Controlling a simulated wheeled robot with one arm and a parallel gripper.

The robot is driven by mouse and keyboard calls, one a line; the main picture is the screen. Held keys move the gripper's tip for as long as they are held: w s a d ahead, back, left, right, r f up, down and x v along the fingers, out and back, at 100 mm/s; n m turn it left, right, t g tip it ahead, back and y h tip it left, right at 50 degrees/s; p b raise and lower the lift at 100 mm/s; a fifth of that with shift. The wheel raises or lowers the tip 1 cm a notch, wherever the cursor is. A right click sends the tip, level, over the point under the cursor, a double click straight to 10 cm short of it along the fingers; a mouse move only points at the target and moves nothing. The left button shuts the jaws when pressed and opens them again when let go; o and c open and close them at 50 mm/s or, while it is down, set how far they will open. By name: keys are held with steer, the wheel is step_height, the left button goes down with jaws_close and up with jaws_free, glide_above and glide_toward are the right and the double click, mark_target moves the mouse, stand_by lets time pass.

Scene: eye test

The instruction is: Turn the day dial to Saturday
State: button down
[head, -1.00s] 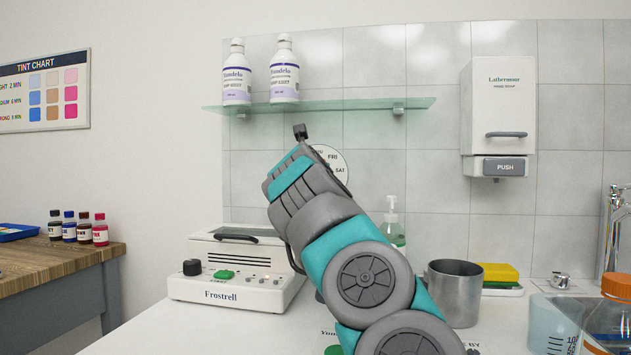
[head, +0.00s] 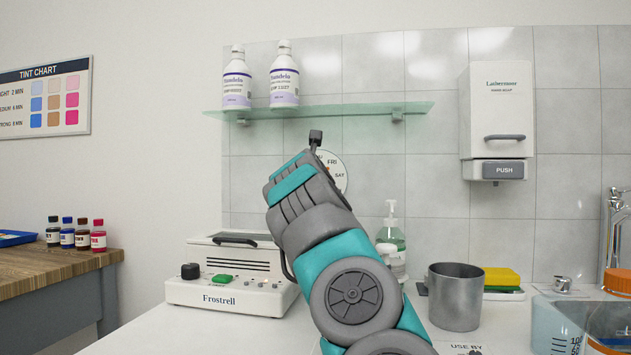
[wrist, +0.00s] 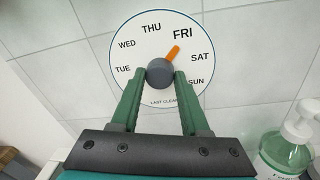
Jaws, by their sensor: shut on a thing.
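The day dial (wrist: 126,62) is a white disc on the tiled wall, with day names around a round grey knob (wrist: 160,74). Its orange pointer (wrist: 172,52) points up and right, at about FRI; SAT lies further clockwise. My gripper (wrist: 160,76) has its two green fingers against the left and right sides of the knob, shut on it. In the head view, the dial (head: 338,177) shows only in part, with FRI and SAT visible. My arm covers the rest, and the fingers are hidden there.
A glass shelf (head: 340,110) with two bottles is above the dial. A white Frostrell box (head: 235,296) stands below left. A green pump bottle (head: 391,236) and a metal cup (head: 455,300) stand right of my arm. A soap dispenser (head: 497,120) hangs on the wall at right.

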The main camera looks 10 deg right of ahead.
steer(key=shift+c, duration=2)
jaws_free()
steer(key=b+v, duration=0.4)
steer(key=v, duration=0.3)
steer(key=shift+s+a, duration=0.2)
steer(key=shift+s, duration=0.15)
